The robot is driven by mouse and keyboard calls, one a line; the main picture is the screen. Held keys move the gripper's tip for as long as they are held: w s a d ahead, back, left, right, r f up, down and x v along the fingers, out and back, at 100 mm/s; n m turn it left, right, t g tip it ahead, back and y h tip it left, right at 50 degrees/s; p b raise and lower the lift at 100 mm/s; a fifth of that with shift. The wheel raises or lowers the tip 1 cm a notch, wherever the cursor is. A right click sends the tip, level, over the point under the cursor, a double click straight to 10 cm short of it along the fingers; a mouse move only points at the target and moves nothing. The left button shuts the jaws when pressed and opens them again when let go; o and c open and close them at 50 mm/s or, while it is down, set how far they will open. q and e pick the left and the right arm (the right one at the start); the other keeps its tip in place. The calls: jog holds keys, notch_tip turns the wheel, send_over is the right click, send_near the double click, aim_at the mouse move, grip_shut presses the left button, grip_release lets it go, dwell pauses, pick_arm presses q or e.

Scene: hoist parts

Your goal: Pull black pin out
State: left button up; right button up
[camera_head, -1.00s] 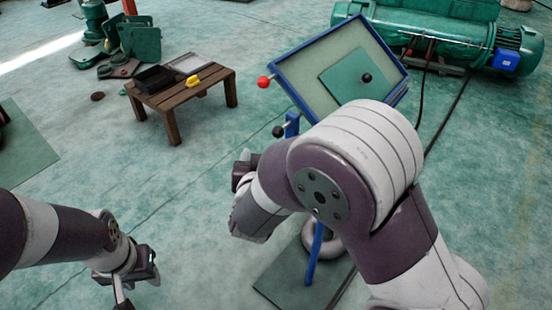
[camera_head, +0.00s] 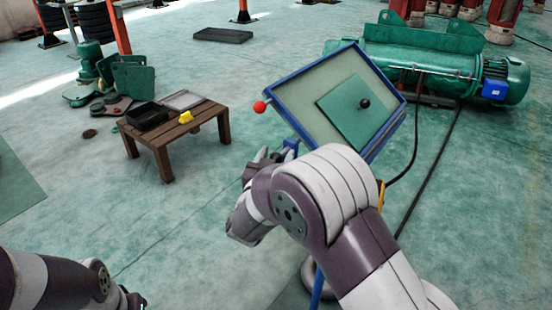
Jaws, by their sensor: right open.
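A blue-framed tilted panel (camera_head: 300,82) stands on a blue post, with a green plate (camera_head: 342,118) on its face. A black ball knob (camera_head: 364,103) sits on that plate, and a red ball knob (camera_head: 260,107) sticks out at the panel's left edge. The black knob seen earlier below the red one cannot be made out now; my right gripper is in front of that spot. My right gripper (camera_head: 266,156) is open at the panel's lower left side, by the blue bracket (camera_head: 290,146). My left gripper (camera_head: 135,301) is low at the left, mostly cut off.
A small wooden table (camera_head: 165,138) at the left holds a black tray (camera_head: 147,115), a grey tray (camera_head: 183,100) and a yellow piece (camera_head: 186,117). A green hoist (camera_head: 420,62) lies behind the panel, with dark cables on the floor. The floor between table and panel is clear.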

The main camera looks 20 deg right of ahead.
grip_shut()
jog(key=s+a, duration=0.1)
jog(key=a, duration=0.1)
jog(key=s+a+p, duration=0.1)
jog(key=s, duration=0.1)
jog(key=shift+a, duration=0.35)
jog(key=shift+c, duration=0.6)
grip_release()
jog(key=shift+o, duration=0.6)
jog(key=shift+a, duration=0.2)
jog(key=shift+s, duration=0.1)
